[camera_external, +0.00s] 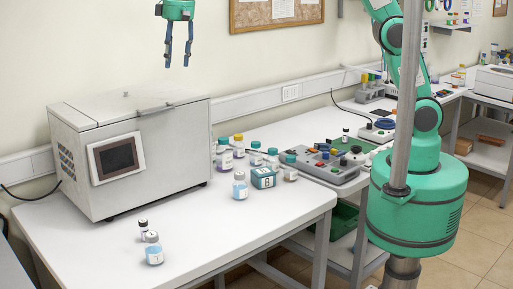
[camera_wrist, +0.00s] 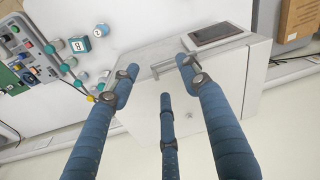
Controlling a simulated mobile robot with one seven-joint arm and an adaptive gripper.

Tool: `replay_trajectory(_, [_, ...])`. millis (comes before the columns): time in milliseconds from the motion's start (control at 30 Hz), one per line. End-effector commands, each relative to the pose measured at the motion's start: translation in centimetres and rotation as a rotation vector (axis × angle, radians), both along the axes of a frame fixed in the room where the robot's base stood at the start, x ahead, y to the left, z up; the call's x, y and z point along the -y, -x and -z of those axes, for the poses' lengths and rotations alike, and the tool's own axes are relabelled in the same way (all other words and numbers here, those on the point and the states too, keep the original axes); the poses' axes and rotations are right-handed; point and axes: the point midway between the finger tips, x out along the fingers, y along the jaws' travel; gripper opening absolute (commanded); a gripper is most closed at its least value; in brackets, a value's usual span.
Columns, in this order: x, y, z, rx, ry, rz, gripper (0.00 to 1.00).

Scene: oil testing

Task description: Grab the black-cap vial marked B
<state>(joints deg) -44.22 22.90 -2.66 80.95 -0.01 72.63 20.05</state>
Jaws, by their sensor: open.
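Another small dark-capped vial (camera_external: 345,133) stands farther right, near the control panels. I cannot read a letter on either vial. A teal box (camera_external: 263,178) near the table's right side bears a letter B; it also shows in the wrist view (camera_wrist: 79,45). My gripper (camera_external: 177,64) is open and empty, high above the large grey machine, far from both vials. Its blue fingers (camera_wrist: 156,70) show spread in the wrist view.
The grey machine (camera_external: 150,150) fills the table's left and back. Several capped bottles cluster behind. The table's front middle is clear.

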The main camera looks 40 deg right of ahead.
Motion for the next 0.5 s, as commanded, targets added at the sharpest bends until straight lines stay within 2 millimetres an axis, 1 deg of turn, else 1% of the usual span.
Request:
replay_trajectory(33, [-2.1,0.3,0.6,-0.009,0.008,-0.014,0.46])
replay_trajectory(233, [-9.2,2.1,3.2,-0.036,0.033,-0.055,0.46])
replay_trajectory(333, [-12.0,3.0,4.4,-0.045,0.043,-0.071,0.46])
replay_trajectory(500, [-15.0,4.3,5.9,-0.055,0.057,-0.088,0.46])
